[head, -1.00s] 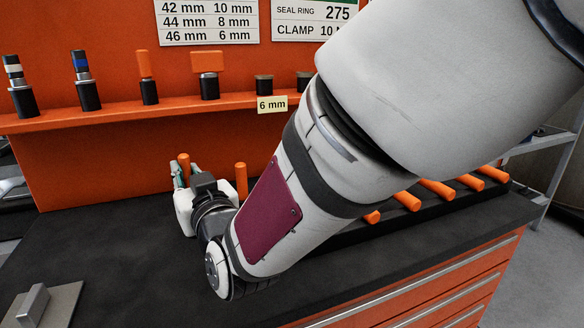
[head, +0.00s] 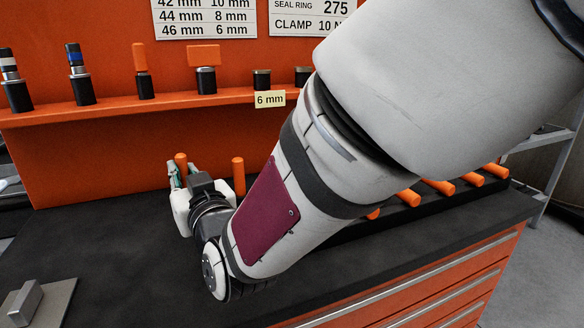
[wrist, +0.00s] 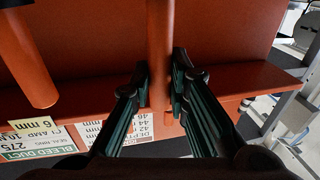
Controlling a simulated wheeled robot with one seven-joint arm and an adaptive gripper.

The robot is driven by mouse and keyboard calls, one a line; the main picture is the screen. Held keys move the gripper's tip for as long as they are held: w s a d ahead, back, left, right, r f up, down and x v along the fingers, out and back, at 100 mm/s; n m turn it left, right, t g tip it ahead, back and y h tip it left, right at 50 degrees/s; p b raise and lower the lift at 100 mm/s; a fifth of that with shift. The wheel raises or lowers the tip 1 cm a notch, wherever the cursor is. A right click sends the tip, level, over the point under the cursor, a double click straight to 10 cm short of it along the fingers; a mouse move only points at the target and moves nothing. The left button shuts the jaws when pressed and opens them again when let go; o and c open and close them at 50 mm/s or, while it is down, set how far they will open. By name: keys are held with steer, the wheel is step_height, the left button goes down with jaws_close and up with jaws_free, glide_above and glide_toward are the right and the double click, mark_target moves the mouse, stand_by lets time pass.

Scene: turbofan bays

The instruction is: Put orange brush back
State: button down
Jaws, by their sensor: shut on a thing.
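My gripper (head: 174,174) is low over the dark bench top, in front of the orange back panel. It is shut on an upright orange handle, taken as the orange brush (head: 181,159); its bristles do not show. In the wrist view the orange brush (wrist: 160,45) stands between the two fingers (wrist: 160,82). A second orange handle (head: 239,176) stands to the right of my gripper, apart from it; it also shows at the left of the wrist view (wrist: 32,60). A black holder (head: 262,79) with nothing standing in it sits on the shelf above the "6 mm" card (head: 270,99).
The orange shelf (head: 120,109) carries several tools in black holders, some with orange tops. A row of orange handles (head: 440,186) lies at the right, partly hidden by my arm. A grey metal block (head: 27,300) sits at the front left. Bare bench lies between.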

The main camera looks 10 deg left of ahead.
steer(key=shift+f, duration=0.15)
steer(key=c, duration=1.4)
jaws_free()
steer(key=shift+c, duration=0.2)
step_height(320, 180, up, 10)
steer(key=shift+r, duration=0.1)
